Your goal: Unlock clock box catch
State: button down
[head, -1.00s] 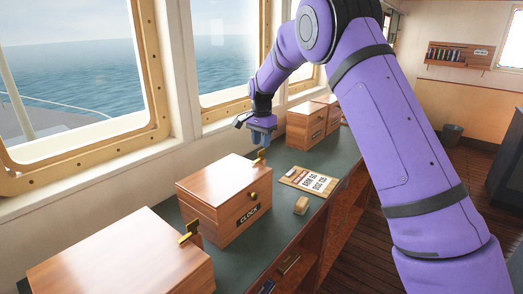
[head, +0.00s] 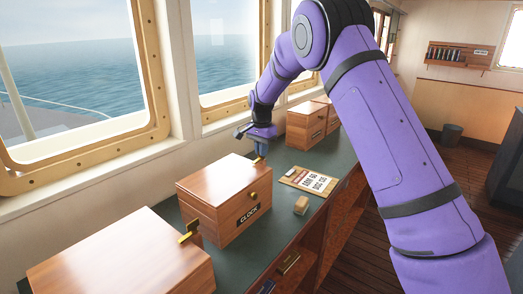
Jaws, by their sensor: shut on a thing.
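The clock box (head: 215,205) is a brown wooden box with a dark CLOCK label (head: 248,214) and a round brass knob (head: 253,196) on its front. It stands closed on the green counter. Its brass catch (head: 258,161) is at the far right top edge, partly hidden by my fingers. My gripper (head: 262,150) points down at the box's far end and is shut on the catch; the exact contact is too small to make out.
Another wooden box (head: 120,262) with a brass catch (head: 188,232) is in the near left. More boxes (head: 305,127) stand beyond my gripper. A clipboard (head: 309,180) and a small wooden block (head: 301,205) lie on the counter (head: 285,212). Windows line the left.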

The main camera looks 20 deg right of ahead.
jog(key=shift+n, duration=0.3)
jog(key=n, duration=0.3)
jog(key=shift+n, duration=0.3)
jog(key=n, duration=0.4)
jog(key=shift+r+n, duration=0.1)
jog(key=shift+n, duration=0.2)
jog(key=n, duration=0.4)
jog(key=shift+n, duration=2.5)
jog(key=c, duration=1.3)
grip_release()
